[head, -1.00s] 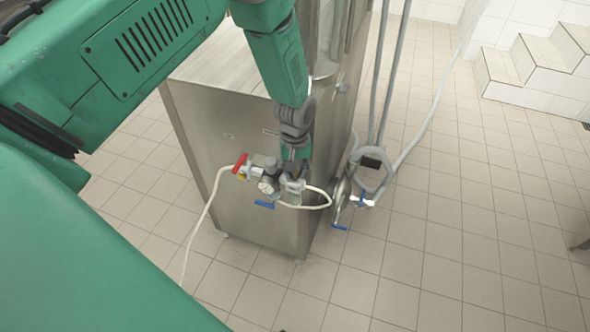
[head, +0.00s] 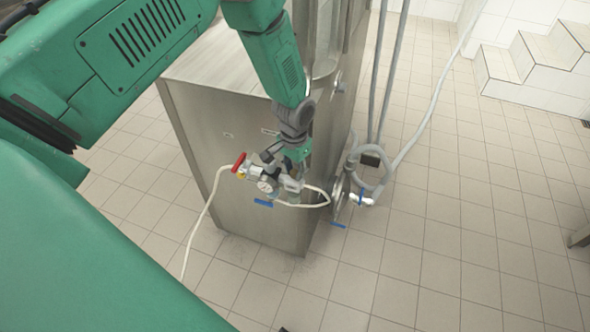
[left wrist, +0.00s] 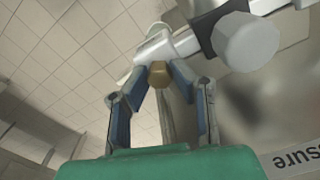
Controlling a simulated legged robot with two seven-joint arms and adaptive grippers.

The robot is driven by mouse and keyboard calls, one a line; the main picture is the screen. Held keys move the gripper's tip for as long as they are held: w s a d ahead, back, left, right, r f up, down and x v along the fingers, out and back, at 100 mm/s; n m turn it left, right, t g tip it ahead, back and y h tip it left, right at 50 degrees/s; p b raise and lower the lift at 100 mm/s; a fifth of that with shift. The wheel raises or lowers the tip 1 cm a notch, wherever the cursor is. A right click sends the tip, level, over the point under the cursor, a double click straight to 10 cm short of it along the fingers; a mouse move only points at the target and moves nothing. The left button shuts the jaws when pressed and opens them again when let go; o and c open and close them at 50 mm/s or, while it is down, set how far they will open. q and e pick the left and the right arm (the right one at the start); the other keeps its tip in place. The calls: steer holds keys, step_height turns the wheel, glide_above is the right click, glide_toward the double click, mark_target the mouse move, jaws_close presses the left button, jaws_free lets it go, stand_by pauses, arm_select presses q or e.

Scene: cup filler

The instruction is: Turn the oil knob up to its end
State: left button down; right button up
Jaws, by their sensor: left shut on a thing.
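The small brass-coloured knob (left wrist: 158,72), which I take to be the oil knob, shows in the left wrist view under a light metal fitting. My left gripper (left wrist: 160,80) is shut on it, one blue-grey finger on each side. In the head view my left gripper (head: 286,172) reaches down from above to the valve assembly on the front of the steel cabinet. The knob itself is hidden there by the gripper and fittings. A round gauge (head: 266,186) sits just left of the gripper. My right gripper is not in view.
The steel cabinet (head: 220,180) stands behind the assembly. A red handle (head: 239,163) is on the left, a blue handle (head: 263,203) below. A white hose (head: 202,222) hangs left, and grey hoses (head: 400,160) run right. The tiled floor on the right is mostly clear.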

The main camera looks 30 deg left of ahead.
mark_target(294, 170)
arm_select(q)
steer(key=shift+w+a+r+m, duration=0.1)
steer(key=shift+w+r+m, duration=0.05)
steer(key=shift+m, duration=0.25)
steer(key=c, duration=1.4)
jaws_free()
step_height(294, 170, up, 12)
